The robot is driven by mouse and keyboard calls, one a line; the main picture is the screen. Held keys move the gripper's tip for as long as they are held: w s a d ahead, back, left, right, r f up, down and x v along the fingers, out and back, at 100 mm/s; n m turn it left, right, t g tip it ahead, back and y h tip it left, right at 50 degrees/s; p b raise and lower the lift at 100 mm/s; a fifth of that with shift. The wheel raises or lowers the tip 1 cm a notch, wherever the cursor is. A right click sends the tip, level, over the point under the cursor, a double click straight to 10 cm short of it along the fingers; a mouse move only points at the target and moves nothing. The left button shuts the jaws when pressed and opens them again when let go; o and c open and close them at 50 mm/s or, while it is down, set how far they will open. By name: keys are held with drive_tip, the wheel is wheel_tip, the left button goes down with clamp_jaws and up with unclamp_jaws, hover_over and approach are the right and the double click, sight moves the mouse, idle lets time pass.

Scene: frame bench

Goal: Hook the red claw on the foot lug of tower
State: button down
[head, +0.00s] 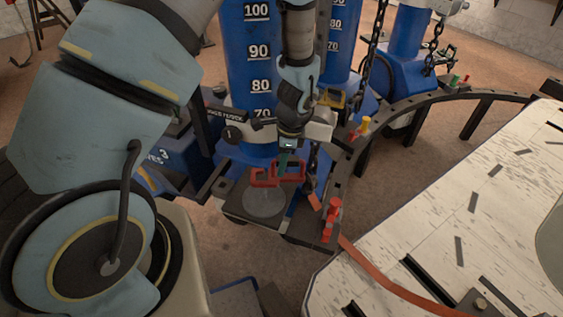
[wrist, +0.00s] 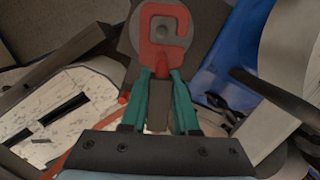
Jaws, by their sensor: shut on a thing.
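My gripper (head: 288,163) points down in front of the blue tower (head: 250,95) with the white number scale. Its teal fingers (wrist: 162,88) are shut on the red claw (wrist: 164,38). In the head view the claw (head: 264,182) is a red open hook shape above the tower's dark foot plate (head: 237,210). A grey round disc (head: 265,204) lies on that plate, below the claw. In the wrist view the claw overlaps the disc (wrist: 190,45); I cannot tell the gap. I cannot clearly make out the foot lug.
A dark curved rail (head: 430,98) bends around the right side, with red pegs (head: 332,222) and a yellow peg (head: 364,126) on it. A chain (head: 374,50) hangs behind. The white bench top (head: 440,200) and an orange strap (head: 390,285) are at the right.

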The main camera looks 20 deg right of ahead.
drive_tip(key=shift+f+b, duration=2.8)
drive_tip(key=shift+f, duration=1.6)
drive_tip(key=c, duration=0.6)
unclamp_jaws()
drive_tip(key=r, duration=0.3)
drive_tip(key=d+r, duration=0.1)
drive_tip(key=r, duration=0.6)
drive_tip(key=shift+s+d+r+b, duration=0.25)
drive_tip(key=shift+s+r+b, duration=0.05)
drive_tip(key=shift+r, duration=0.05)
